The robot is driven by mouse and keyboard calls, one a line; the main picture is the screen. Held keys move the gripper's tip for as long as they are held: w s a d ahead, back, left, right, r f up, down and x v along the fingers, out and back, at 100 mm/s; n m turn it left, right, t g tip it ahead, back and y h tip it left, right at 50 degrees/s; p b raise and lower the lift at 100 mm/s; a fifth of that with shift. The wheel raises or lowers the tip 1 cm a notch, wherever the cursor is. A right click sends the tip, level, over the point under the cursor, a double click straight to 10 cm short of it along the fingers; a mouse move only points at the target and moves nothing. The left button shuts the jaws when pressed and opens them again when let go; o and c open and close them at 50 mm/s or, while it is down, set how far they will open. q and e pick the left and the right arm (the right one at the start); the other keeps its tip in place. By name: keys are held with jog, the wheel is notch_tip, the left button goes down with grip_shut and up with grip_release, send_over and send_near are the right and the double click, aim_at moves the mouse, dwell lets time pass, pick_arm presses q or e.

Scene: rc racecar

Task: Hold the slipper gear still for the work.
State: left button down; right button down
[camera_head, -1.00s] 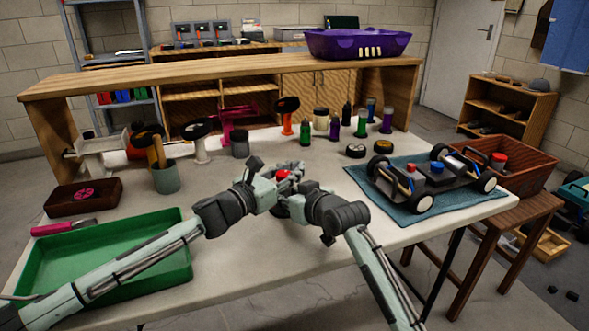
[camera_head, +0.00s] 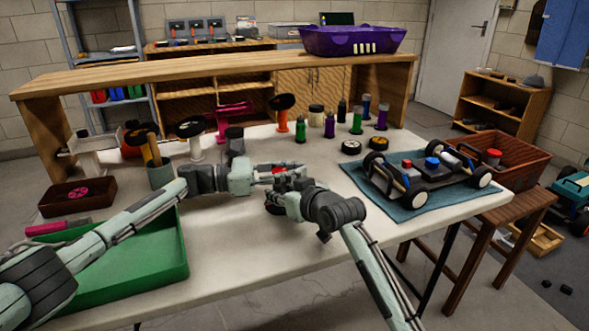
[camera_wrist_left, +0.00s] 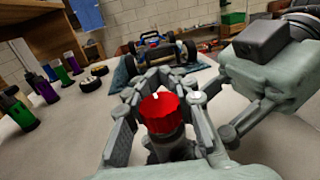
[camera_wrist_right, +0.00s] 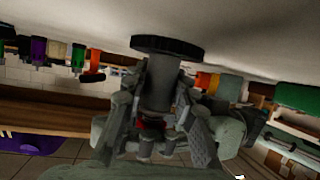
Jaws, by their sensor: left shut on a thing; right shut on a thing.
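A grey cylinder with a dark disc (camera_wrist_right: 168,47), which I take for the slipper gear, stands out in the right wrist view, upside down there. My right gripper (camera_wrist_right: 155,125) is shut on its grey body. A red knob (camera_wrist_left: 160,112) sits at its other end and shows small in the head view (camera_head: 279,169). My left gripper (camera_head: 268,172) comes in from the left, shut with its fingers on either side of this knob. My right gripper (camera_head: 290,186) is just below and beside it.
A car chassis (camera_head: 422,174) lies on a blue mat (camera_head: 400,208) at the right. A green tray (camera_head: 150,262) is at the front left. Several bottles and wheel parts stand behind my grippers. A wooden shelf (camera_head: 220,72) spans the back.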

pick_arm(q)
jog(key=shift+s+m+g, duration=0.2)
jog(key=shift+m+g, duration=0.6)
jog(key=shift+g, duration=0.5)
jog(key=c, duration=1.2)
grip_release()
jog(key=shift+s, duration=0.1)
jog(key=a, duration=1.2)
